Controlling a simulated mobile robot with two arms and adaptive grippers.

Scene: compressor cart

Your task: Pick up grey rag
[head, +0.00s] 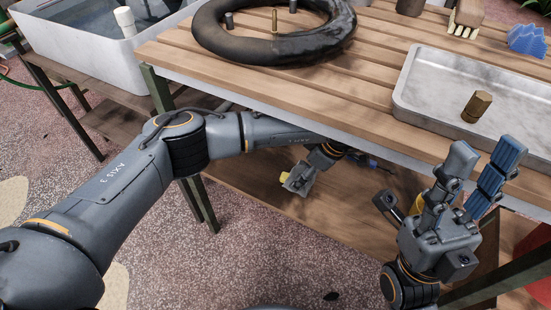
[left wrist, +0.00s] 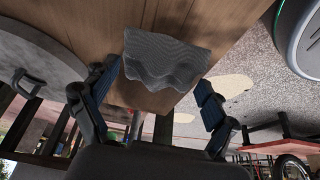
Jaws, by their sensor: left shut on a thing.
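The grey rag (left wrist: 166,55) is a crumpled, ribbed cloth at the upper middle of the left wrist view, over a wooden surface. My left gripper (left wrist: 160,76) has its blue-padded fingers on both sides of the rag, shut on it. In the head view my left arm reaches under the table top, and only part of the left gripper (head: 368,160) shows below the edge. My right gripper (head: 440,180) is open and empty, fingers up, in front of the table's right side.
A slatted wooden table (head: 330,85) with a lower shelf (head: 250,195) stands ahead. On top are a black tyre (head: 225,45), a metal tray (head: 420,95) with a brass fitting (head: 476,106), a brush (head: 465,22) and a blue sponge-like thing (head: 527,40). A water tub (head: 90,62) stands left.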

